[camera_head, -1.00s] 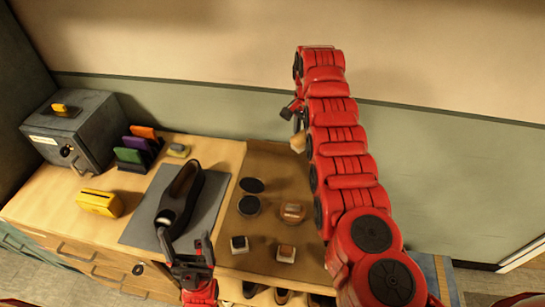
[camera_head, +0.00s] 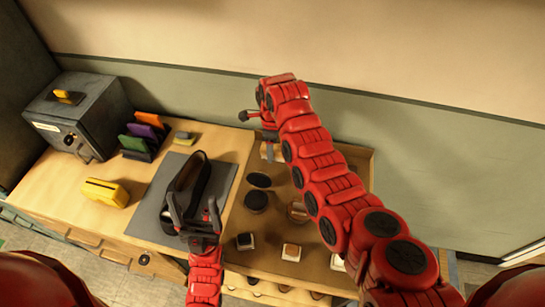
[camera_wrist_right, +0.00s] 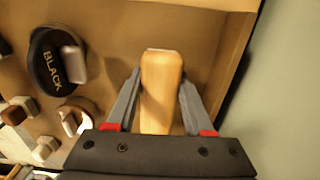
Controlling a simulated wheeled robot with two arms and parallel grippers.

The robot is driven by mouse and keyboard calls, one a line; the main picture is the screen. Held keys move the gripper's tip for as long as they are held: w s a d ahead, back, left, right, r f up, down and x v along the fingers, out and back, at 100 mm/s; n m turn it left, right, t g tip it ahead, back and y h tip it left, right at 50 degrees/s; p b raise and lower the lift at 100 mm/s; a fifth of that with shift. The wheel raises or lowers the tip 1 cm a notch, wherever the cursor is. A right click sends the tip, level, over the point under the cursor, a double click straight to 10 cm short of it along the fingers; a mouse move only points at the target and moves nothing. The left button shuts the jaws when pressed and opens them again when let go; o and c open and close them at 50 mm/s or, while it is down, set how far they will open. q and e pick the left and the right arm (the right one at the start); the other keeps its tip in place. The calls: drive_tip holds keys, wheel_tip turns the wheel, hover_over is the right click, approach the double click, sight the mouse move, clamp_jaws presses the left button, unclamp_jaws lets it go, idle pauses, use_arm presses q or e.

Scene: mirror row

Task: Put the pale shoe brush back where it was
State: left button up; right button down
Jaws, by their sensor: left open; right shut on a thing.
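The pale shoe brush (camera_wrist_right: 161,90) is a light wooden block between the fingers of my right gripper (camera_wrist_right: 158,105) in the right wrist view. The fingers are shut on it, above the bare brown floor of the tray (camera_wrist_right: 118,30). In the head view the right gripper (camera_head: 257,120) is at the tray's back left, and a small pale part of the brush (camera_head: 267,151) shows below it. The arm hides part of the tray. My left gripper (camera_head: 193,213) is open and empty over the near end of a black shoe (camera_head: 188,182).
The tray holds black round tins (camera_head: 256,201), a brown round item (camera_head: 297,212) and small square pots (camera_head: 291,252). The shoe lies on a grey mat (camera_head: 150,212).

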wheel_tip(320, 180, down, 4)
drive_tip(key=shift+r+b, duration=0.2)
drive_tip(key=shift+b, duration=0.2)
drive_tip(key=shift+f, duration=0.2)
drive_tip(key=shift+c, duration=1.4)
unclamp_jaws()
